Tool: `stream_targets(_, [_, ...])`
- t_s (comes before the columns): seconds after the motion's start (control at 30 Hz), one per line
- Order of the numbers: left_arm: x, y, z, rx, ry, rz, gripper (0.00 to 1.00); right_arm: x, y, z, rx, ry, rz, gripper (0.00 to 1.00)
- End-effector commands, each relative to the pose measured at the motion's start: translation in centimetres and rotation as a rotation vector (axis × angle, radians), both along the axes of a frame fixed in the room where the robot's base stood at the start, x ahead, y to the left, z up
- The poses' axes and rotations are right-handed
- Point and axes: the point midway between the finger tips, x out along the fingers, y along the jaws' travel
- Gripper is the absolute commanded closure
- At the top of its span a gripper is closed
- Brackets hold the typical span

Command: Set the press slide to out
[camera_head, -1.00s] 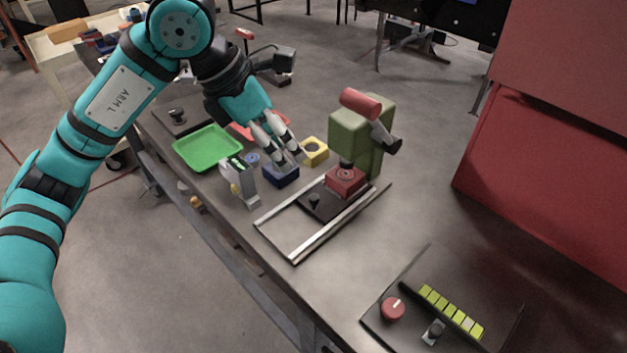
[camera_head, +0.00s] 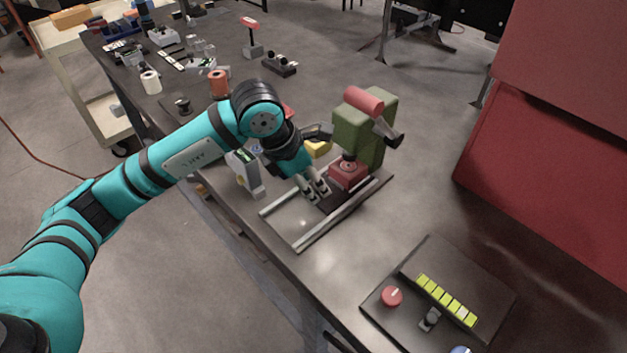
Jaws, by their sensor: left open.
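The press (camera_head: 366,128) is a green body with a red cylinder on top, standing on the bench. In front of it run two pale slide rails (camera_head: 345,216). The slide's dark plate carries a red block (camera_head: 348,174), which sits at the press end of the rails, under the press. My left gripper (camera_head: 316,194) is open, pointing down over the front part of the dark plate, just in front of the red block. The plate's small black knob is hidden at the fingers; I cannot tell whether they touch it.
A grey device (camera_head: 245,174) stands left of the rails, close to my arm. A yellow block (camera_head: 318,148) lies behind the gripper. A control panel with a red knob (camera_head: 391,296) and yellow-green keys (camera_head: 446,299) is at the front right. The bench between panel and rails is clear.

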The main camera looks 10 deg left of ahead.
Motion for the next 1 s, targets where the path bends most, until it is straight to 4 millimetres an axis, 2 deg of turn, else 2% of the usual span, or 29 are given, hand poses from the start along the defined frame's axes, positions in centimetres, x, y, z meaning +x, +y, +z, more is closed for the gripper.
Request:
stream_targets(0.2, [0.4, -0.5, -1.4, 0.000, 0.000, 0.000, 0.57, 0.2, 0.0, 0.3, 0.001, -0.004, 0.000, 0.60])
stream_targets(0.47, [0.4, -0.5, -1.6, 0.000, 0.000, 0.000, 0.57, 0.3, 0.0, 0.3, 0.001, -0.005, 0.000, 0.60])
stream_targets(0.8, [0.4, -0.5, -1.5, 0.001, -0.001, 0.000, 1.00, 0.3, 0.0, 0.3, 0.000, -0.005, 0.000, 0.60])
stream_targets(1.0, [0.4, -0.5, -1.5, 0.001, -0.001, 0.000, 1.00, 0.3, 0.0, 0.3, 0.000, -0.005, 0.000, 0.60])
